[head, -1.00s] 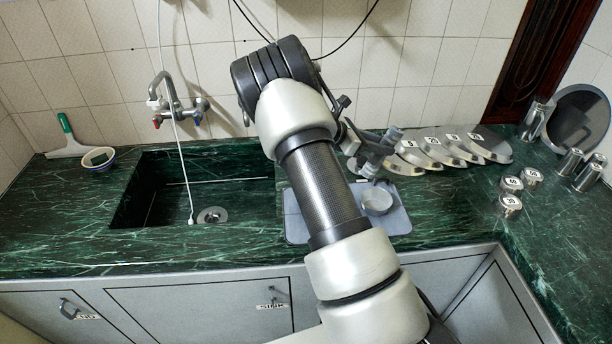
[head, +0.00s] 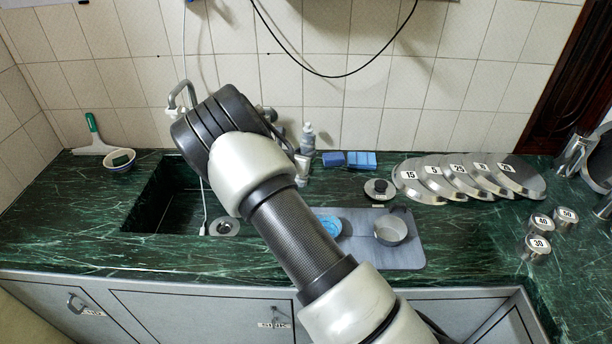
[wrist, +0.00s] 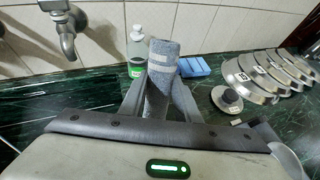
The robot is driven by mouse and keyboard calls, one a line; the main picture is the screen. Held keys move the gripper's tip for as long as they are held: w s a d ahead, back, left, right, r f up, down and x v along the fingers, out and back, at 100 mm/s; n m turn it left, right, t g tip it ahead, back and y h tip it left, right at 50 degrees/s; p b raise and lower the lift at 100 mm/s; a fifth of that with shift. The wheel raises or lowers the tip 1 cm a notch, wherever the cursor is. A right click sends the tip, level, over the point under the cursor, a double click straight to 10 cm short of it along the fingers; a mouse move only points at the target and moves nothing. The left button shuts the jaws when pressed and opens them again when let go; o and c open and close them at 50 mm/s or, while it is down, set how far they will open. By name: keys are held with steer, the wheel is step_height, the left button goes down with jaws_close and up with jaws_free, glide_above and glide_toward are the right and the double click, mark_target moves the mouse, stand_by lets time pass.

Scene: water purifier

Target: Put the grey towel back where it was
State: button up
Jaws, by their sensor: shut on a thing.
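The grey towel (wrist: 163,58) is rolled up, blue-grey with a pale stripe. In the wrist view it stands between the two fingers of my gripper (wrist: 160,88), which is shut on it. The towel appears roughly upright, in front of the tiled wall and just right of a bottle with a green label (wrist: 137,50). Whether its lower end touches the counter is hidden. In the head view my arm covers most of the gripper and towel.
The sink (head: 160,210) lies left of my arm. Blue sponges (head: 348,160), a round knob-topped lid (head: 379,188) and several numbered lids (head: 425,184) lie to the right. A grey tray (head: 412,255) holds a metal bowl (head: 390,231) and a blue dish (head: 328,224).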

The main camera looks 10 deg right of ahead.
steer(key=shift+f, duration=2.9)
steer(key=shift+f, duration=0.2)
steer(key=o, duration=1)
steer(key=shift+o, duration=0.2)
steer(key=shift+r, duration=0.1)
